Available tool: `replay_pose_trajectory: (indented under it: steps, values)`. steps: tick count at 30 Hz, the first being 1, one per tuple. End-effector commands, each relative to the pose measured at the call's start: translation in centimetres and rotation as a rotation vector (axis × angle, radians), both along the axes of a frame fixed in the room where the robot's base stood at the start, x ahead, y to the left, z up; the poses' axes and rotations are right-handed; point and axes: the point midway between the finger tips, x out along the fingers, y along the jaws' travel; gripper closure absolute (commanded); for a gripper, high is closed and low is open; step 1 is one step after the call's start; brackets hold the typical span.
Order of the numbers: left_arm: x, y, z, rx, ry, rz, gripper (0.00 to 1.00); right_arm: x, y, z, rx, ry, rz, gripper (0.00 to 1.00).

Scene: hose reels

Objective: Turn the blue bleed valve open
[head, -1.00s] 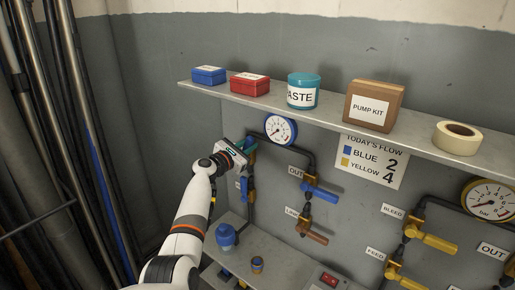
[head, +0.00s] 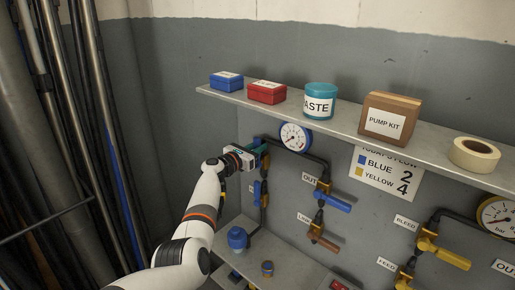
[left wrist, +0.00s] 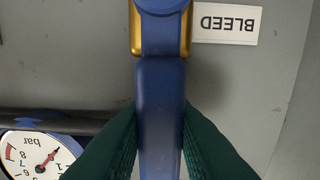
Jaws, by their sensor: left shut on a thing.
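The blue bleed valve's handle (left wrist: 160,85) runs down the middle of the left wrist view, from a brass body (left wrist: 136,30) with a blue hub (left wrist: 162,5). The BLEED label (left wrist: 226,25) is beside it, upside down in this view. The green fingertips of my left gripper (left wrist: 160,145) are on both sides of the handle, shut on it. In the head view my left gripper (head: 260,150) is at the top of the left pipe run, left of the blue-rimmed gauge (head: 295,137), and hides most of this valve. My right gripper is out of view.
Other blue-handled valves, at OUT (head: 335,201) and lower left (head: 257,187), are close by. A shelf (head: 350,136) with boxes, a paste tub (head: 318,101) and tape (head: 473,154) overhangs the panel. Yellow-handled valves (head: 445,254) are at right. Vertical pipes stand at left.

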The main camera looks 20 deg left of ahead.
Motion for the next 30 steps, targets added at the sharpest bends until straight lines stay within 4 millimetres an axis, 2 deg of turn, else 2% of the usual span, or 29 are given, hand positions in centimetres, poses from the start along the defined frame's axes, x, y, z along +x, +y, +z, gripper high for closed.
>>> replay_pose_trajectory:
  steps: [5,6,9,22,30]
  values:
    - [0.0,0.0,-0.2,-0.004,0.005,0.001,1.00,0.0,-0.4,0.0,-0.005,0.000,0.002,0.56]
    - [0.0,0.0,-0.2,-0.004,0.005,0.001,0.72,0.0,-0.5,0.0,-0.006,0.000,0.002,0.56]
    - [0.0,0.0,-0.2,-0.003,0.003,0.001,0.56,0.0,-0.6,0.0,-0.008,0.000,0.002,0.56]
    - [-0.6,0.3,-0.1,-0.001,0.001,0.002,0.56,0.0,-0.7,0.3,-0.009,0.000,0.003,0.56]
    - [-3.7,1.4,-0.2,0.002,0.002,0.002,0.56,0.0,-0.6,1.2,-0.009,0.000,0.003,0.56]
